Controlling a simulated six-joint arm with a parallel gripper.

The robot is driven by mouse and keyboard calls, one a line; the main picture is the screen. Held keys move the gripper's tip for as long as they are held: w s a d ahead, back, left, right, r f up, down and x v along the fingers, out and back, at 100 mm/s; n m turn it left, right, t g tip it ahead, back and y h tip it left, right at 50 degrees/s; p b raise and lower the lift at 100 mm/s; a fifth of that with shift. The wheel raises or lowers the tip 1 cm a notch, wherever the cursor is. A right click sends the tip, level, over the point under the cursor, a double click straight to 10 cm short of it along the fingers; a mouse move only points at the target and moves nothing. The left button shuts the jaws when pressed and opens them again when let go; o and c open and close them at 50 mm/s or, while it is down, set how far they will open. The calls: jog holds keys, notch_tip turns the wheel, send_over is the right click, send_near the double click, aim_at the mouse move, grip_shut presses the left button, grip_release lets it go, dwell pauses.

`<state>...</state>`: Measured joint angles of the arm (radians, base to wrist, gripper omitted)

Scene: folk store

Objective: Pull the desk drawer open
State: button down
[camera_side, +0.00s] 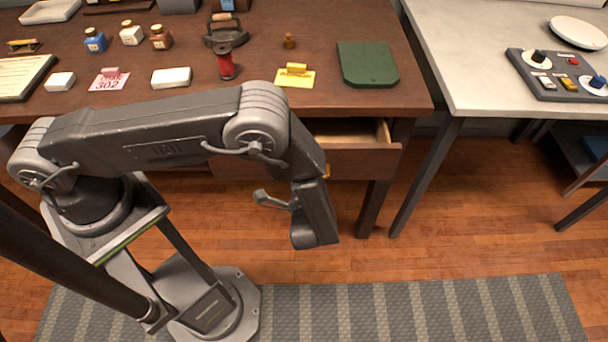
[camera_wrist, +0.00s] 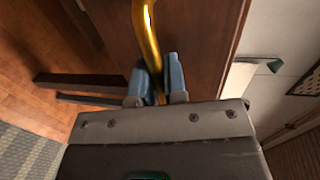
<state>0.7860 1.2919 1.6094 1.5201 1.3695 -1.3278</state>
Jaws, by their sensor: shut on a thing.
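The desk drawer (camera_side: 365,161) stands partly open under the right end of the dark wooden desk (camera_side: 130,97). Its pale inner side shows behind the front panel in the side view. The brass handle (camera_wrist: 149,40) runs down the drawer front (camera_wrist: 195,40) in the wrist view. My gripper (camera_wrist: 157,80) has its two blue-grey fingers on either side of the handle, shut on it. In the side view a bit of the brass handle (camera_side: 327,171) shows beside my wrist. My fingers are hidden there behind my arm.
A grey table (camera_side: 480,90) stands to the right. Wooden floor (camera_side: 460,215) and a striped rug (camera_side: 420,310) are clear in front.

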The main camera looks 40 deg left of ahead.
jog(key=f+v, duration=0.2)
jog(key=v, duration=1.1)
jog(key=shift+s+d+f, duration=0.2)
jog(key=shift+d+f, duration=0.05)
jog(key=shift+f, duration=0.15)
jog(key=c, duration=1.2)
grip_release()
